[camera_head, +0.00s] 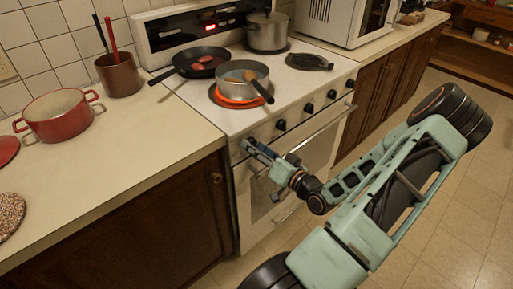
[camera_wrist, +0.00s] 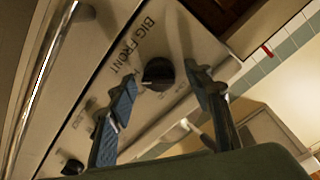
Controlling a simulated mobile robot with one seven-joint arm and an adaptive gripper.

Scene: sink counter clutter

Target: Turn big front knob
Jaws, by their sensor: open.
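The big front knob (camera_wrist: 158,73) is a round black knob on the white stove front, beside printed letters reading "BIG FRONT". In the wrist view my gripper (camera_wrist: 164,86) is open, with one finger to each side of this knob. The knob appears in the gap between the fingertips, and no contact shows. In the head view my gripper (camera_head: 258,158) is in front of the left end of the stove front. I cannot tell which knob there is the labelled one, or whether my gripper hides it.
Several other black knobs (camera_head: 308,108) line the stove front, above the oven handle (camera_head: 322,122). The left counter holds a red pot (camera_head: 58,118).

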